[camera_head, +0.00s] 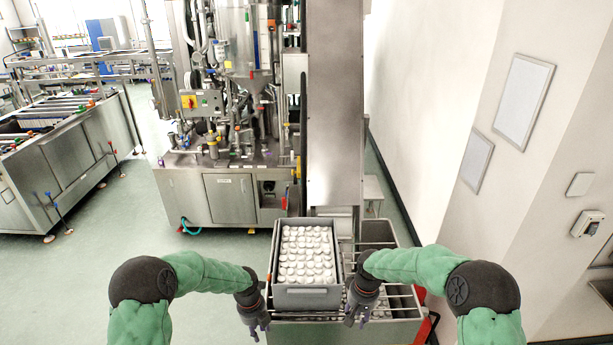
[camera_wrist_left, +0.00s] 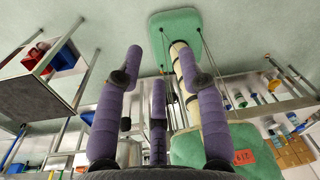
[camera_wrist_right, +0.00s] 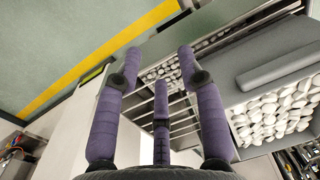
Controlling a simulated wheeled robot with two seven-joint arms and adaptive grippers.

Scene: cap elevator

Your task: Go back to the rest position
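A grey crate (camera_head: 307,298) full of white caps (camera_head: 306,254) sits on the metal bars of the cap elevator's hopper (camera_head: 385,332). My left gripper (camera_head: 256,330) hangs at the crate's left side, apart from it and pointing down. In the left wrist view its purple fingers (camera_wrist_left: 158,62) are spread with nothing between them. My right gripper (camera_head: 357,318) hangs just right of the crate, over the hopper bars. In the right wrist view its fingers (camera_wrist_right: 160,62) are spread and empty, with the crate (camera_wrist_right: 280,68) to the right and caps below the bars.
The tall steel elevator column (camera_head: 335,110) stands behind the crate. A filling machine (camera_head: 230,195) is behind to the left, and a conveyor bench (camera_head: 70,155) further left. The white wall (camera_head: 430,120) runs along the right. Green floor (camera_head: 120,220) is clear to the left.

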